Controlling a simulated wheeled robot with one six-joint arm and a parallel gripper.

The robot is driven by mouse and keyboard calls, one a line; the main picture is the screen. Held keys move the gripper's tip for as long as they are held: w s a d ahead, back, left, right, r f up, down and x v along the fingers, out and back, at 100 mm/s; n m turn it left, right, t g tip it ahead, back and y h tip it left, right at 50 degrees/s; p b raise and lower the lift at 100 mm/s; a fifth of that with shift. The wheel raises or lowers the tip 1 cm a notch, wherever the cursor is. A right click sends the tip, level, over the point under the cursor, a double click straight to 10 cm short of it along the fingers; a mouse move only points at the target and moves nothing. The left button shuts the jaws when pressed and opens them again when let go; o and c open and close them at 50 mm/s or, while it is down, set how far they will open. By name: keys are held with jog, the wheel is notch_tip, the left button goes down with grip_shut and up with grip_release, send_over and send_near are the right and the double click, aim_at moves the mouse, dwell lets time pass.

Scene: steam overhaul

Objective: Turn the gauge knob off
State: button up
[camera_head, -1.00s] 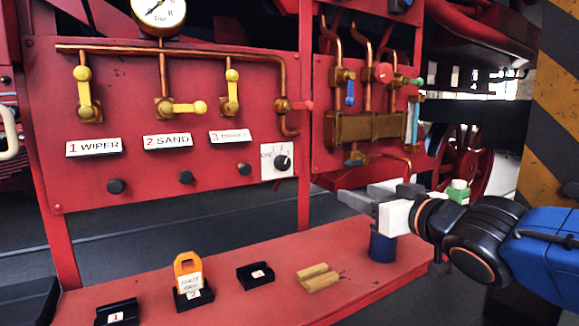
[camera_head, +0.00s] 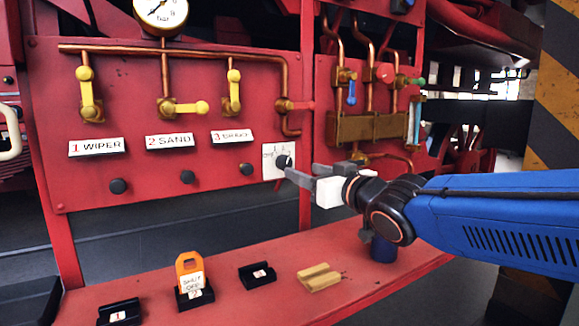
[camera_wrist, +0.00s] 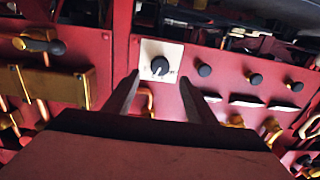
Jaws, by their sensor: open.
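The gauge knob is a small black dial (camera_head: 283,161) on a white plate (camera_head: 268,171), low at the right side of the red panel. In the wrist view the dial (camera_wrist: 160,66) shows a white pointer mark and sits ahead of the fingers, roughly between their lines. My gripper (camera_head: 300,174) is open and empty, with its fingertips close to the plate's right side. In the head view the fingers hide part of the plate; I cannot tell whether they touch it. A pressure gauge (camera_head: 161,10) is cut off at the top.
Yellow-handled valves (camera_head: 183,107) and copper pipes stand out above the knob. Black buttons (camera_head: 246,169) sit to its left. The red bench (camera_head: 235,310) below holds black holders, an orange tag (camera_head: 189,268), a wooden block (camera_head: 319,278) and a blue cup (camera_head: 383,248).

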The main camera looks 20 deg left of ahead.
aim_at(287, 164)
jog(key=x, duration=0.8)
jog(key=shift+a, duration=0.1)
jog(key=shift+c, duration=0.2)
jog(key=c, duration=1)
